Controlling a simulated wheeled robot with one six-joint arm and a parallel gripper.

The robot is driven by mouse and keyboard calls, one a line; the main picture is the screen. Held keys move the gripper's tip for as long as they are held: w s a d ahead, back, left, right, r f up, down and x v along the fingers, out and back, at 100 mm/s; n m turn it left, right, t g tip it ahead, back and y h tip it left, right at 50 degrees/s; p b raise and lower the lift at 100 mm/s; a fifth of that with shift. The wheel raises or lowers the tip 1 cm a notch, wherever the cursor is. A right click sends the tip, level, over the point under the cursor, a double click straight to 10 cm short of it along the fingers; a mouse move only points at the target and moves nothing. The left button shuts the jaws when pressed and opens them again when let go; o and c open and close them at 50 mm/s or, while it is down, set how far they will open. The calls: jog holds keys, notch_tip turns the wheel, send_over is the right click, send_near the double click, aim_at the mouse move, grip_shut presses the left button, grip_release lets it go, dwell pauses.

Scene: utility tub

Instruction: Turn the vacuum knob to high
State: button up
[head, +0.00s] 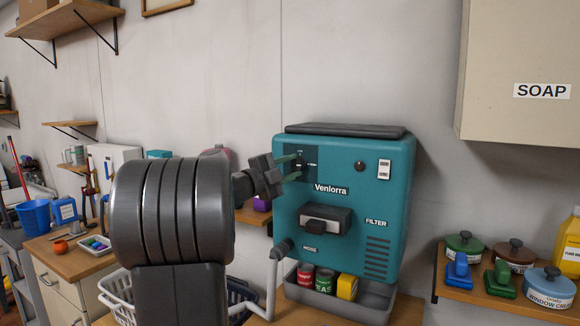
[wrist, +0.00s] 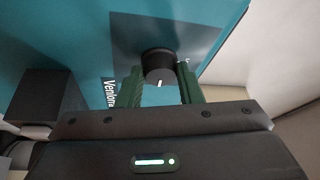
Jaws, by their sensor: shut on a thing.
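The vacuum is a teal box labelled Venlorra (head: 345,215) with a dark lid, standing against the wall. Its black round knob (wrist: 158,65) with a white pointer mark sits on a dark square panel, seen in the wrist view. In the head view that panel (head: 303,158) is at the upper left of the front, and my gripper hides most of the knob. My gripper (head: 290,168) reaches the panel from the left. In the wrist view its green fingers (wrist: 160,86) stand on both sides of the knob, shut on it. The setting labels are too small to read.
A black handle block (head: 326,221) juts from the front below the knob. A round black button (head: 360,166) and white switches (head: 384,169) are at right. A grey tray (head: 340,305) with cans is below. A SOAP cabinet (head: 520,60) hangs at upper right.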

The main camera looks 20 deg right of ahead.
jog(key=shift+m, duration=0.5)
jog(key=o, duration=1)
jog(key=b+v, duration=0.1)
jog(key=v, duration=0.6)
jog(key=b+v, duration=0.1)
jog(key=v, duration=0.5)
jog(key=shift+s+a+r+b, duration=0.1)
jog(key=shift+a+r+b, duration=0.05)
jog(key=shift+a+b, duration=0.25)
jog(key=p+x, duration=0.1)
jog(key=x, duration=0.6)
jog(key=p+x, duration=0.2)
jog(key=x, duration=0.5)
jog(key=shift+f, duration=0.25)
